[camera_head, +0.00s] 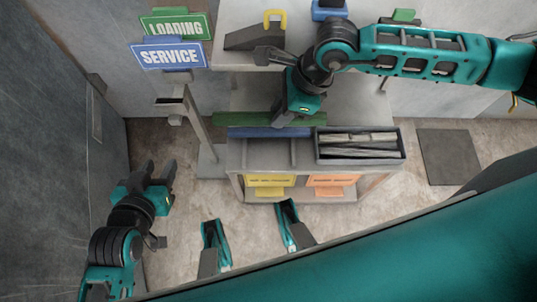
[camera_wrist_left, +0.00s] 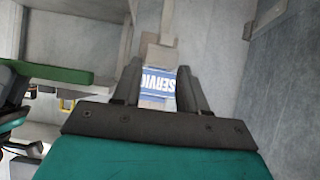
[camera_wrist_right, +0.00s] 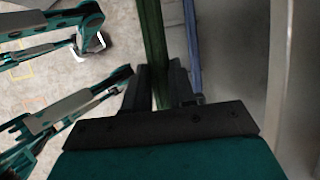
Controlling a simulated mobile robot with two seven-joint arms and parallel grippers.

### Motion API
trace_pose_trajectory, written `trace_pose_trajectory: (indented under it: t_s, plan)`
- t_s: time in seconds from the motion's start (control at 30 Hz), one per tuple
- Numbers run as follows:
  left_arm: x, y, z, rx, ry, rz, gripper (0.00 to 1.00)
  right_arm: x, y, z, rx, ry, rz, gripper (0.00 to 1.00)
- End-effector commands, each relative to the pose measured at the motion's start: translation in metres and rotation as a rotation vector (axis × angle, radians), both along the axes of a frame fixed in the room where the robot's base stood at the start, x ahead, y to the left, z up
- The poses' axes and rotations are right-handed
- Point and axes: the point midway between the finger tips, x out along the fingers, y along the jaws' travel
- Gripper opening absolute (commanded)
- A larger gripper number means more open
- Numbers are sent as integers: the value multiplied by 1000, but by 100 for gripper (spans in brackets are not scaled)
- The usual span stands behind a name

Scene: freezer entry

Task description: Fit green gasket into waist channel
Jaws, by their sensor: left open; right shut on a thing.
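The green gasket (camera_head: 255,118) is a long straight strip, held level above the front of the bench. My right gripper (camera_head: 291,117) is shut on it near its middle. In the right wrist view the gasket (camera_wrist_right: 151,40) runs between the fingers (camera_wrist_right: 160,82). It also shows at the left of the left wrist view (camera_wrist_left: 58,74). My left gripper (camera_head: 160,172) is open and empty, low beside the dark panel at the left. In the left wrist view nothing is between its fingers (camera_wrist_left: 158,88). I cannot make out the waist channel for certain.
A blue strip (camera_head: 262,132) lies along the bench (camera_head: 235,155) close to the gasket. A dark bin (camera_head: 360,156) of grey pieces is at its right. A post (camera_head: 191,125) carries the green LOADING sign (camera_head: 178,26) and blue SERVICE sign (camera_head: 168,56).

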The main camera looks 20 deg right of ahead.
Motion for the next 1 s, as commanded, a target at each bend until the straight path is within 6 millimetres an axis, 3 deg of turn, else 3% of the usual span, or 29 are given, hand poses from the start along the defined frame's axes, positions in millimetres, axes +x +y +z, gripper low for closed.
trace_pose_trajectory:
  t_s: [0.13,0.23,0.7,1.0]
  plan:
    - [-2,0,-2,-1,6,0,43,0,0,-1,0,1,1,0]
    - [-4,0,-8,0,9,-1,43,0,0,-14,0,2,1,0]
    - [-5,-6,-38,-13,30,-6,43,0,0,-135,-2,2,3,0]
    - [2,-13,-30,-29,8,-14,43,0,0,-162,0,0,2,0]
